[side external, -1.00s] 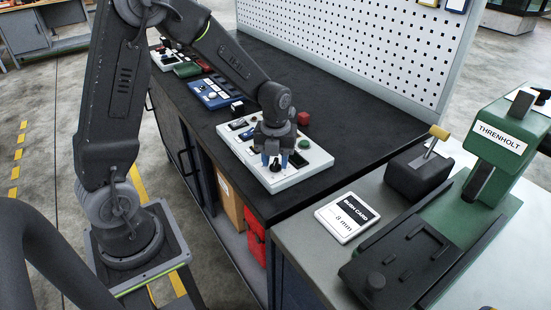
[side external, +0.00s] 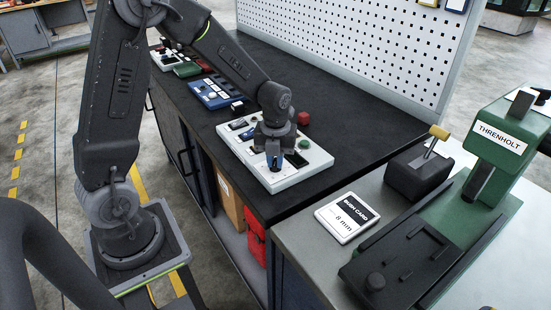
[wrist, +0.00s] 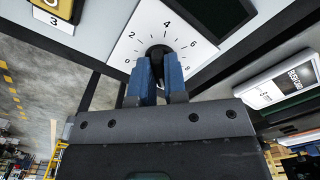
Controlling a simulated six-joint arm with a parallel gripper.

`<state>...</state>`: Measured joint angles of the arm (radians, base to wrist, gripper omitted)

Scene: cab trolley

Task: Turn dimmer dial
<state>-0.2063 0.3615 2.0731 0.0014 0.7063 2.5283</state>
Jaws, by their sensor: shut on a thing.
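The dimmer dial is a black knob (wrist: 158,51) on a white square scale plate (wrist: 184,42) with numbers from 0 at the left over 4 at the top, in the wrist view. My gripper (wrist: 159,66) is shut on the knob, with one blue finger on each side. The fingers hide part of the knob, and I cannot read its pointer clearly. In the side external view my gripper (side external: 274,161) points down at the near end of the white control panel (side external: 289,182), and its fingers largely cover the dial.
A dark display (wrist: 221,18) lies beside the dial. A yellow control (wrist: 55,6) marked 3 is at the upper left. A blue panel (side external: 214,93) stands farther along the black bench. A white card (side external: 347,217) and a green machine (side external: 490,150) are at the right.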

